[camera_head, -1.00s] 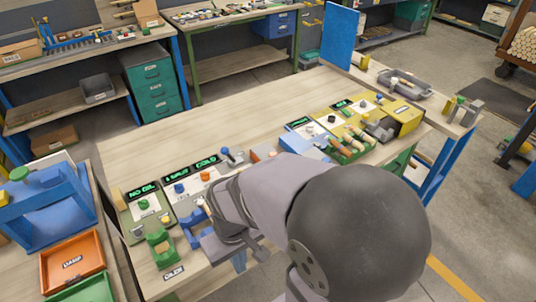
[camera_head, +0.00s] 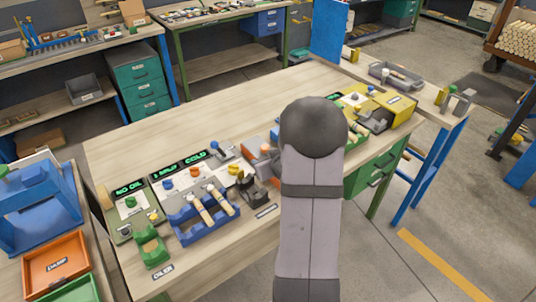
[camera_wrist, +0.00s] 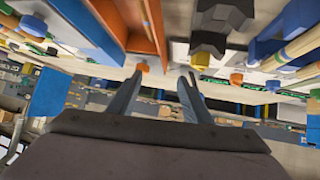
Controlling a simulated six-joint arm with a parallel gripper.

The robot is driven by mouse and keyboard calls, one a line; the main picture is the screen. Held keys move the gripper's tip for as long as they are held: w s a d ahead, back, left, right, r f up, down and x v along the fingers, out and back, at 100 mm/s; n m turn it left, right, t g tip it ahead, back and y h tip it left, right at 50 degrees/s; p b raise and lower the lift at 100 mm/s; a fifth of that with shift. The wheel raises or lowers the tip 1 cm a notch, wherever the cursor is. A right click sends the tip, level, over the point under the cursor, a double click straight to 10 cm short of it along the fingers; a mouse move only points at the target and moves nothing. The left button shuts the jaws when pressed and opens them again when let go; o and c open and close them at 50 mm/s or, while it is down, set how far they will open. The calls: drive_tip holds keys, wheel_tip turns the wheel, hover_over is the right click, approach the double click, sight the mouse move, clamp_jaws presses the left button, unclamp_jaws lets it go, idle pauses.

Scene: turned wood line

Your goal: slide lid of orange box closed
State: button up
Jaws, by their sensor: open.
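A partly covered orange box (camera_head: 255,158) stands near the middle of the bench, just left of my arm. In the wrist view, an orange wall (camera_wrist: 142,28) shows at the top, left of centre, beside a blue part; I take it to be the same box. I cannot tell how far its lid is open. My gripper (camera_wrist: 158,88) has its two fingers apart, with nothing between them. The orange wall lies above the fingers in that picture, and I see no contact. In the head view my gripper is hidden behind my own arm.
A blue rack (camera_head: 205,220) with wooden handles and a black holder (camera_head: 250,188) stand left of my arm. A green block (camera_head: 152,247) sits at the front left. A yellow box (camera_head: 392,107) is at the right. The back of the bench is clear. An orange tray (camera_head: 58,268) is at lower left.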

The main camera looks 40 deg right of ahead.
sight(267, 149)
drive_tip(key=d+t, duration=0.1)
drive_tip(key=d, duration=0.1)
drive_tip(key=d+f, duration=0.1)
drive_tip(key=shift+w+d+t+b, duration=0.1)
drive_tip(key=shift+d+t+b, duration=0.2)
drive_tip(key=shift+d+t, duration=0.1)
drive_tip(key=shift+d+t+y, duration=0.3)
drive_tip(key=shift+d+t, duration=0.25)
drive_tip(key=shift+t, duration=0.05)
drive_tip(key=shift+p+x, duration=1)
drive_tip(key=shift+x, duration=2.6)
